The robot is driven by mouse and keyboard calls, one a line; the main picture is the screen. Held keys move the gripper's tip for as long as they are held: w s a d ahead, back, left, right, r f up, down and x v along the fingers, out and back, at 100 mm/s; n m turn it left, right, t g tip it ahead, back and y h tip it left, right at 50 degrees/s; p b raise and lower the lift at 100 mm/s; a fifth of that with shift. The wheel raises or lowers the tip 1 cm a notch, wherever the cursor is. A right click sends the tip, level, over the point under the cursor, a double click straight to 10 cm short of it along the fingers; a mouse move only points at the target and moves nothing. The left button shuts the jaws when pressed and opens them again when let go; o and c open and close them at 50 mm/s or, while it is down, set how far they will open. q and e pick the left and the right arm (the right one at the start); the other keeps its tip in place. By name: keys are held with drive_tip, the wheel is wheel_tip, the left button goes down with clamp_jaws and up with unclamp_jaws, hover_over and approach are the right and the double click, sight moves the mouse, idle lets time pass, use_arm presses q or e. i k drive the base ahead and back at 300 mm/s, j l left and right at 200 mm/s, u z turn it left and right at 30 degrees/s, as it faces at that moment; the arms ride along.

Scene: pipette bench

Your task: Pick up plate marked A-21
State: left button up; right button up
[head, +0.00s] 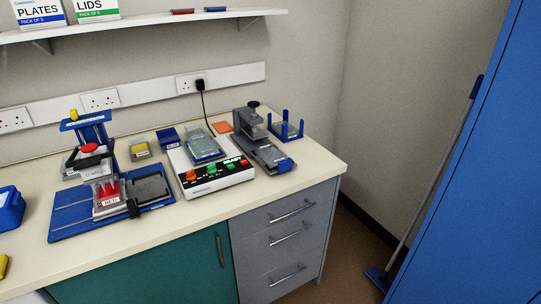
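No label reading A-21 can be made out from here. A clear plate (206,146) lies in a blue holder on the white bench device with coloured buttons (212,178). A small label shows on its front edge, too small to read. Another flat grey plate-like piece (149,188) lies on the blue base of the press-like stand (70,220) at the left. A blue rack with upright posts (287,130) stands at the back right and holds something flat. Neither of my grippers is in view.
The pale worktop (290,185) has free room along its front edge. A grey clamp-like device (255,135) stands right of the white device. A shelf (150,22) with PLATES and LIDS boxes is above. A blue cabinet (475,170) and broom (430,180) are at the right.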

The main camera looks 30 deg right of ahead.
sight(270, 154)
drive_tip(key=l+u, duration=0.25)
drive_tip(key=l, duration=0.45)
drive_tip(key=l+u, duration=0.25)
drive_tip(key=l, duration=0.45)
drive_tip(key=k, duration=0.05)
